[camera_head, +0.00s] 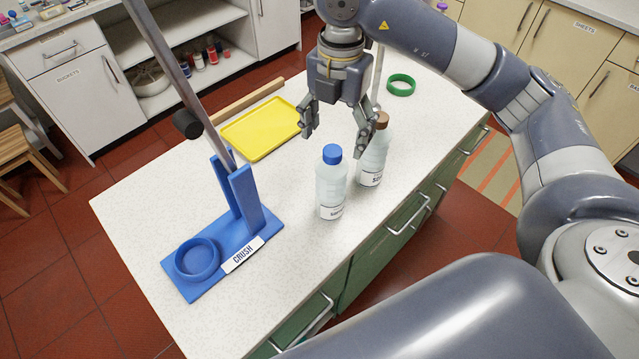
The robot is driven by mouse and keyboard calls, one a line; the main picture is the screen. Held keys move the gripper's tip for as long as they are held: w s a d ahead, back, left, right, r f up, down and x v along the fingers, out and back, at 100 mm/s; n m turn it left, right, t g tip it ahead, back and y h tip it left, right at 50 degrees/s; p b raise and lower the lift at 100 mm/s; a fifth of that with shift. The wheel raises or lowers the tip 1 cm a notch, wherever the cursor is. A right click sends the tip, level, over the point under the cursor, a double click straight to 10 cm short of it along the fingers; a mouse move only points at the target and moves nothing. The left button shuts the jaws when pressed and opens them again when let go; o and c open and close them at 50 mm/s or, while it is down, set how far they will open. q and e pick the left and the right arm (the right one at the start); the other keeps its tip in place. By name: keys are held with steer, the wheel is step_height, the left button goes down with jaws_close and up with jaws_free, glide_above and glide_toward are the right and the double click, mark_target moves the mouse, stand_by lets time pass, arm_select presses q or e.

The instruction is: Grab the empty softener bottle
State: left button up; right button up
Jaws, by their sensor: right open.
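Two clear bottles stand upright on the white speckled counter (290,250). One bottle (331,190) has a blue cap. The other bottle (373,158) has a brown cap and stands just behind it to the right. Both have white labels, partly readable at most, and I cannot tell which is empty. My right gripper (334,145) points down with its fingers spread and empty. It is above and behind the blue-capped bottle, and one finger overlaps the left side of the brown-capped bottle in the picture. I cannot tell whether they touch. My left gripper is not in view.
A blue crusher stand (254,240) labelled CRUSH, with a long lever (168,60), stands at the counter's left. A yellow tray (258,128) and a wooden bar (236,105) lie behind. A green ring (401,85) lies at the far right.

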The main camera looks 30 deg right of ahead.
mark_target(337, 150)
steer(key=shift+s+f+p, duration=0.2)
steer(key=shift+f, duration=0.4)
steer(key=shift+s+f+p, duration=0.15)
steer(key=shift+f, duration=0.4)
steer(key=shift+s+f+p, duration=0.25)
steer(key=shift+f+p, duration=0.05)
steer(key=shift+f, duration=0.95)
steer(key=shift+a+f, duration=0.1)
steer(key=shift+f, duration=0.2)
steer(key=f+p, duration=0.2)
steer(key=f, duration=0.2)
steer(key=shift+w+a+f+p, duration=0.1)
steer(key=shift+w+a+p, duration=0.05)
steer(key=shift+a+p, duration=0.25)
steer(key=shift+d+f, duration=0.1)
steer(key=shift+f, duration=0.15)
steer(key=shift+w+f, duration=0.1)
steer(key=shift+c, duration=0.9)
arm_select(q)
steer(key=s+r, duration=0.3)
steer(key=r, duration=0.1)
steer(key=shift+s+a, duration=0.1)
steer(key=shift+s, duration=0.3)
arm_select(e)
steer(key=c, duration=0.8)
